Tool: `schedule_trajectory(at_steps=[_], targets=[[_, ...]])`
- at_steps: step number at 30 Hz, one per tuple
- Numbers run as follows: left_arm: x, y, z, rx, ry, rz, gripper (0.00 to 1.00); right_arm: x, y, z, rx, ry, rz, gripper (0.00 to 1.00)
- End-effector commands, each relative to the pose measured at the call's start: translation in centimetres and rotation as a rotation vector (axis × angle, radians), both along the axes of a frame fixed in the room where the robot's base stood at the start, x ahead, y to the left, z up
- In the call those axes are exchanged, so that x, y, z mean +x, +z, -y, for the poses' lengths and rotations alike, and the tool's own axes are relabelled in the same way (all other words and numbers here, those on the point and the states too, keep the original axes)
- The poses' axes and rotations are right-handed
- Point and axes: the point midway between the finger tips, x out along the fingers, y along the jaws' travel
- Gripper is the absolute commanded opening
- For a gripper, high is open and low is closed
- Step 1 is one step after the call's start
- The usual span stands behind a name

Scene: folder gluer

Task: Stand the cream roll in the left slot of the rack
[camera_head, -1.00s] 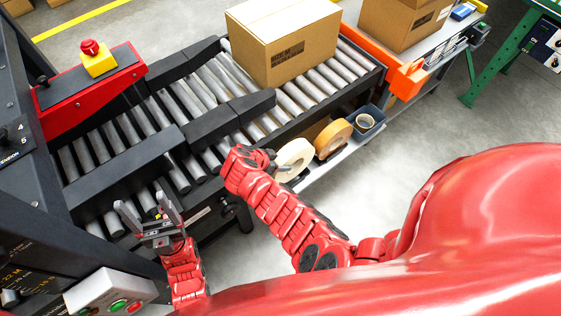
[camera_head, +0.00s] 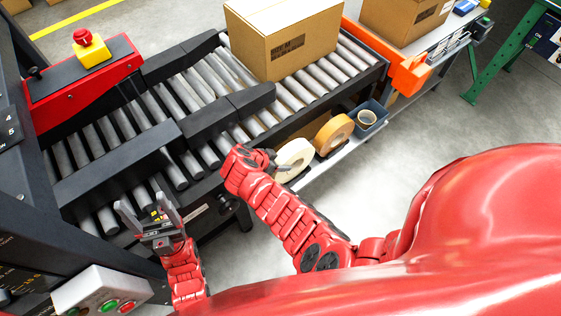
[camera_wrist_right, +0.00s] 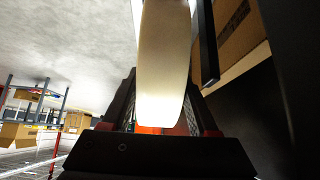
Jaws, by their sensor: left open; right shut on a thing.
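The cream roll (camera_head: 295,157) is a pale disc on edge at the side of the conveyor. My right gripper (camera_head: 271,163) is shut on it; the jaws are partly hidden by my wrist in the head view. In the right wrist view the roll (camera_wrist_right: 163,65) stands between the two dark fingers, its curved edge toward the camera. A tan roll (camera_head: 334,134) stands on edge just right of it. I cannot clearly make out the rack's slots or whether the cream roll touches them. My left gripper (camera_head: 146,206) is open and empty near the conveyor's front edge.
A low shelf (camera_head: 347,150) runs along the conveyor's side, with a blue bin (camera_head: 376,112) right of the tan roll. A large carton (camera_head: 285,40) sits on the rollers. A button box (camera_head: 103,292) is close to my left arm. Grey floor (camera_head: 420,125) is clear at right.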

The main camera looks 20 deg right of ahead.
Motion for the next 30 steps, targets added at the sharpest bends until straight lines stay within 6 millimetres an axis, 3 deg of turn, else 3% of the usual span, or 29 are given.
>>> schedule_trajectory(at_steps=[8,30], targets=[[0.0,-0.1,0.0,0.000,0.000,0.000,0.75,0.1,0.0,0.1,-0.003,-0.001,0.003,0.00],[0.0,-2.8,0.0,0.000,0.000,0.000,0.75,0.1,-2.6,0.1,-0.002,-0.001,0.003,0.00]])
